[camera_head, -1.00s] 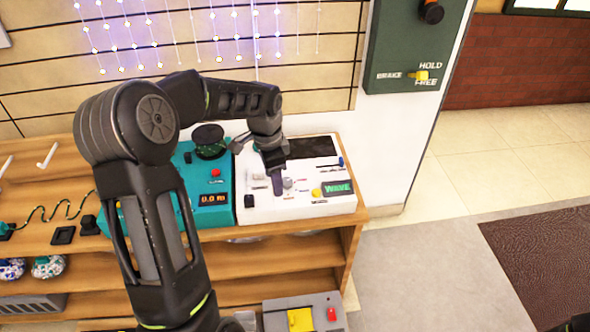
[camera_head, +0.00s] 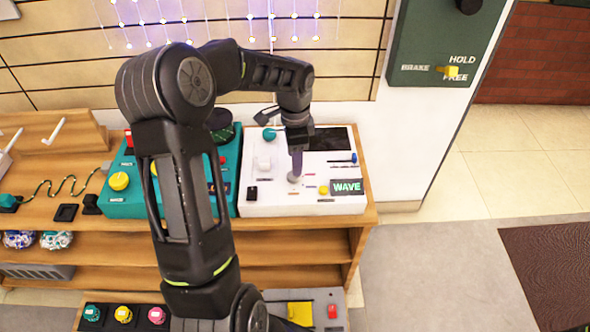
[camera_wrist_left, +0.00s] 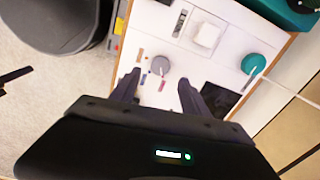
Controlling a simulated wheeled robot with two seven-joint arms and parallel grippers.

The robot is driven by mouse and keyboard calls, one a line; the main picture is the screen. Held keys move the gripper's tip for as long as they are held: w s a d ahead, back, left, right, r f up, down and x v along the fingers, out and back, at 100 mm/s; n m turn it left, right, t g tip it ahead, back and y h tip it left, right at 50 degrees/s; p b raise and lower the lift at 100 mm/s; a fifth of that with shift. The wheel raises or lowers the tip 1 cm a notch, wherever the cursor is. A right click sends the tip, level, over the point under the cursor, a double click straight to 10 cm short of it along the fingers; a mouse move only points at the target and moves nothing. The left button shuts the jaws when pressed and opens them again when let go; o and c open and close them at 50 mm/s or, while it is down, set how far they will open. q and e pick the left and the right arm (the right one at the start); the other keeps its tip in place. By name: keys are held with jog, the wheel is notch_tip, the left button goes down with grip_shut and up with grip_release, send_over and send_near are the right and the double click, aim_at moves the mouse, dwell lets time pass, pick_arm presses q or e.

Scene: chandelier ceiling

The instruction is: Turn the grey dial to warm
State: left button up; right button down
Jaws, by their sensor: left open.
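The grey dial (camera_head: 294,178) sits on the white console (camera_head: 300,208), low in its middle part. It also shows in the wrist view (camera_wrist_left: 159,66), with a pale pointer mark and small coloured labels around its near side. The label words are too small to read. My left gripper (camera_head: 296,168) points down at the dial in the head view and partly covers it. In the wrist view my left gripper (camera_wrist_left: 160,78) is open and empty, its fingertips to either side of the dial and apart from it. My right gripper is not in view.
The console also carries a teal knob (camera_head: 269,134), a white block (camera_head: 262,163), a black switch (camera_head: 252,193), a yellow knob (camera_head: 323,189), a blue lever (camera_head: 353,158) and a WAVE display (camera_head: 347,187). A teal console (camera_head: 122,205) stands close on its left.

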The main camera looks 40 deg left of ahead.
aim_at(293, 178)
pick_arm(q)
notch_tip(293, 178, down, 6)
jog(key=shift+r, duration=0.25)
grip_shut()
dwell(0.6)
